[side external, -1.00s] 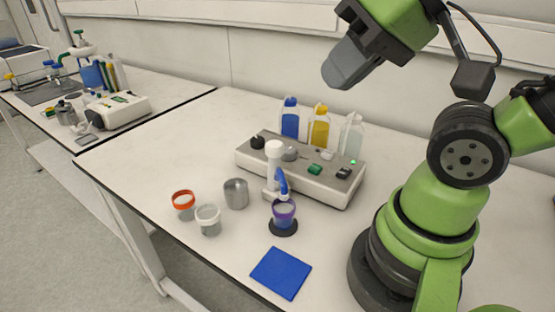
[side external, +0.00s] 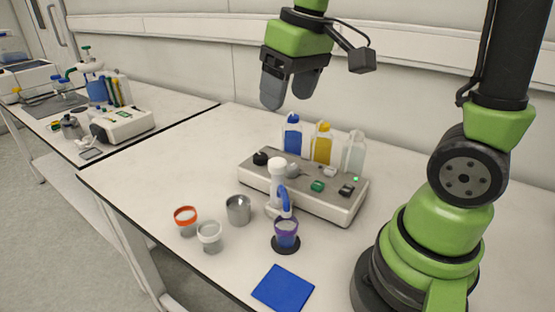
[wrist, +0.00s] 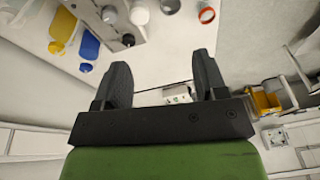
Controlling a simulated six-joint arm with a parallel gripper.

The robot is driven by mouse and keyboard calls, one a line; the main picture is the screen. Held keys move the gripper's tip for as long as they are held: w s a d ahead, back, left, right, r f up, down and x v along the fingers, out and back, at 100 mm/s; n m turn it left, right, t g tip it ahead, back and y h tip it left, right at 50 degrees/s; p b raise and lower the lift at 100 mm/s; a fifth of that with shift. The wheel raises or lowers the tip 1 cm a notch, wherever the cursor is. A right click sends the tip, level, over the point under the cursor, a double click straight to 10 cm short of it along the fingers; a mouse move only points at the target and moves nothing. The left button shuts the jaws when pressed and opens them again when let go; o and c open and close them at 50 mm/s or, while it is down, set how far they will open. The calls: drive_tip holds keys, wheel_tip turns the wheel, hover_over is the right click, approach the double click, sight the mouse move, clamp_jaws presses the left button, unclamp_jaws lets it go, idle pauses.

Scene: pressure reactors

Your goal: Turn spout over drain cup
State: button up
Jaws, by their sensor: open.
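My gripper (side external: 289,98) is open and empty, high above the back of the bench, fingers pointing down. In the wrist view my gripper's two fingers (wrist: 164,80) are spread with nothing between them. The spout (side external: 284,199) is blue, on a white upright post (side external: 277,178) at the front of the grey control box (side external: 309,197). Its lower end is at or over the cup (side external: 286,229), which has a purple rim and stands on a black round base (side external: 286,246). I cannot tell whether the spout touches the cup. My gripper is well apart from both.
Blue (side external: 292,135), yellow (side external: 322,144) and clear (side external: 355,152) bottles stand behind the box. A metal cup (side external: 238,210), an orange-rimmed jar (side external: 186,221) and a white-rimmed jar (side external: 209,236) stand left. A blue pad (side external: 283,288) lies in front. The bench's left part is clear.

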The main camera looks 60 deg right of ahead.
sight(277, 161)
drive_tip(key=w+d+f+g, duration=0.1)
drive_tip(key=f, duration=0.1)
drive_tip(key=w+d+f+n, duration=0.1)
drive_tip(key=w+f, duration=0.1)
drive_tip(key=w+d+f+g, duration=0.1)
drive_tip(key=f, duration=0.1)
drive_tip(key=shift+w+d+f+g, duration=0.1)
drive_tip(key=shift+w+d+g, duration=0.1)
drive_tip(key=shift+d+g, duration=0.1)
wheel_tip(277, 161, down, 10)
drive_tip(key=shift+r, duration=0.15)
drive_tip(key=shift+c, duration=0.3)
clamp_jaws()
